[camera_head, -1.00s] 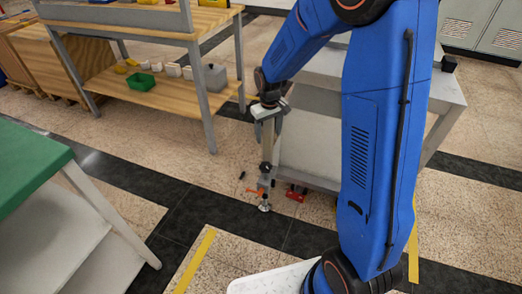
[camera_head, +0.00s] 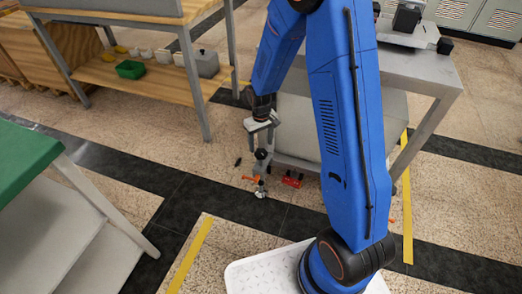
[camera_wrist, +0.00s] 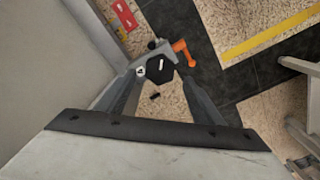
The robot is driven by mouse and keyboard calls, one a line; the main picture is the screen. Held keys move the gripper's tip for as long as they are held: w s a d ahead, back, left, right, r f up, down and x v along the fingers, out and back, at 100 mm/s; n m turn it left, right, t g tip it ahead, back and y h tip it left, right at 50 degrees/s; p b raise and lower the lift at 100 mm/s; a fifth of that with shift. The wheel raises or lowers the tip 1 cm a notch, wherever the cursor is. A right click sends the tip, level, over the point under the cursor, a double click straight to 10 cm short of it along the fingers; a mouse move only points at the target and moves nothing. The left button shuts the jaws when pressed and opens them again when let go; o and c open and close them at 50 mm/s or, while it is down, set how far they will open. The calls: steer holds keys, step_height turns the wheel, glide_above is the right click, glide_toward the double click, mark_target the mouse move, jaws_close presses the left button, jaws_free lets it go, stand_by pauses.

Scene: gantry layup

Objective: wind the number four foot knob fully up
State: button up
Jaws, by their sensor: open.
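The black foot knob (camera_wrist: 162,69) has a white mark on top, and a small round tag beside it appears to read 4. In the head view the knob (camera_head: 261,154) sits on the leg above a silver foot (camera_head: 261,191) at the floor. My gripper (camera_head: 261,143) points down just above the knob, fingers apart. In the wrist view my gripper (camera_wrist: 163,84) has one finger on each side of the knob's near edge; I cannot tell whether either touches. An orange lever (camera_wrist: 182,51) sticks out close to the knob; it also shows in the head view (camera_head: 250,179).
A red part (camera_wrist: 124,14) lies by the leg. A grey bench (camera_head: 430,75) stands right of the gripper, its side panel close to it. A green-topped table (camera_head: 25,160) is at left. Open floor with dark bands and yellow tape (camera_head: 190,255) lies in front.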

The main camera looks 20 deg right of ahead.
mark_target(261, 152)
steer(key=shift+f, duration=2.35)
steer(key=c, duration=1.1)
steer(key=shift+o, duration=0.3)
steer(key=shift+n, duration=0.3)
steer(key=n, duration=0.4)
steer(key=shift+n, duration=0.3)
steer(key=n, duration=0.5)
steer(key=shift+n, duration=0.4)
